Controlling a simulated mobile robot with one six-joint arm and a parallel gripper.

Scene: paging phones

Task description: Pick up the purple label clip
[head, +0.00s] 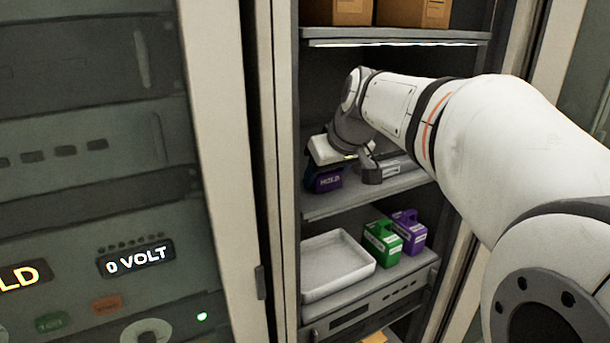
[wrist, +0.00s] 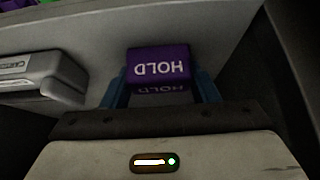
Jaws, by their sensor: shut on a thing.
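A purple label clip (head: 325,181) with "HOLD" in white letters is at the left of the middle shelf in the head view. It also shows in the wrist view (wrist: 158,62), with the lettering upside down. My gripper (wrist: 160,88) is shut on it, with a blue finger against each side. In the head view my gripper (head: 322,166) hangs over the clip and hides its top. I cannot tell whether the clip touches the shelf.
A grey device (wrist: 40,75) lies close beside my gripper on the middle shelf (head: 400,183). The cabinet's left frame is close. Cardboard boxes (head: 338,10) sit above.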

